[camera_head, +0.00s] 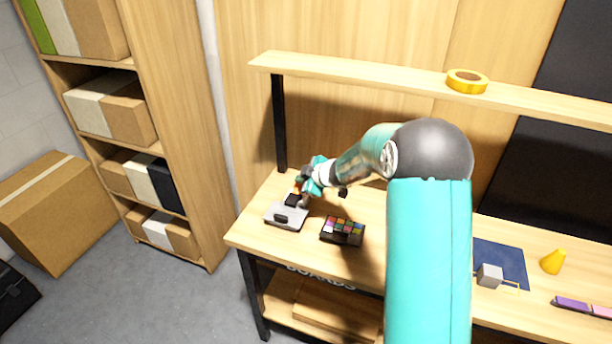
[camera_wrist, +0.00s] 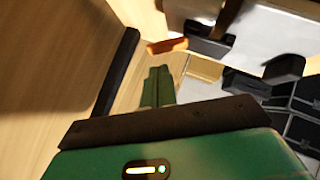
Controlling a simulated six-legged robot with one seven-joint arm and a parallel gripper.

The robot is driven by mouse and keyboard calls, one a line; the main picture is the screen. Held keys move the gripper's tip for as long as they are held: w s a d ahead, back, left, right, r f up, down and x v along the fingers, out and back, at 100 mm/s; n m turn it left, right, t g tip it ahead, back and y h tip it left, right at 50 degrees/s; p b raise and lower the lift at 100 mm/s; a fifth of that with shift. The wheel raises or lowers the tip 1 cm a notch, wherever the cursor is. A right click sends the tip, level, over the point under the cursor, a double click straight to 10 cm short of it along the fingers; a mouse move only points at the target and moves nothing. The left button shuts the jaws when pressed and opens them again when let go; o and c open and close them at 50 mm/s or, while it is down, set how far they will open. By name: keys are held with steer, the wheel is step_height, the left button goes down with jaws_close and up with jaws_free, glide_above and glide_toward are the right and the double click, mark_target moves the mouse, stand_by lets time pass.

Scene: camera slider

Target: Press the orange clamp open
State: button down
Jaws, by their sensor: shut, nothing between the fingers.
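The orange clamp (camera_wrist: 167,46) shows in the wrist view as a short orange lever beside a black part on a grey device. My gripper (camera_wrist: 159,72) is shut and empty, with its fingertips just below the clamp in that picture. I cannot tell whether they touch it. In the head view my gripper (camera_head: 304,188) is at the back left of the workbench, above the grey device (camera_head: 286,217) with its black parts. A small orange patch shows beside the gripper there, and my gripper partly hides that area.
A dark case of coloured squares (camera_head: 342,231) lies right of the device. A shelf board (camera_head: 370,80) with a yellow tape roll (camera_head: 467,82) runs above the bench. A blue mat (camera_head: 508,262), a grey cube (camera_head: 489,275) and a yellow cone (camera_head: 553,262) are at the right.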

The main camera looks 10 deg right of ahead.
steer(key=shift+w+d+f, duration=0.2)
steer(key=shift+w+f, duration=0.2)
steer(key=shift+f, duration=0.3)
steer(key=shift+w+d+f, duration=0.25)
steer(key=shift+w+d, duration=0.05)
steer(key=shift+w, duration=0.05)
stand_by(0.4)
steer(key=shift+w+d+f, duration=0.35)
steer(key=shift+w+f, duration=0.1)
steer(key=shift+a, duration=0.15)
steer(key=shift+s+a+r, duration=0.35)
steer(key=shift+s+a, duration=0.05)
steer(key=shift+s, duration=0.25)
steer(key=v, duration=1.3)
steer(key=shift+s+r, duration=0.2)
steer(key=shift+s, duration=0.15)
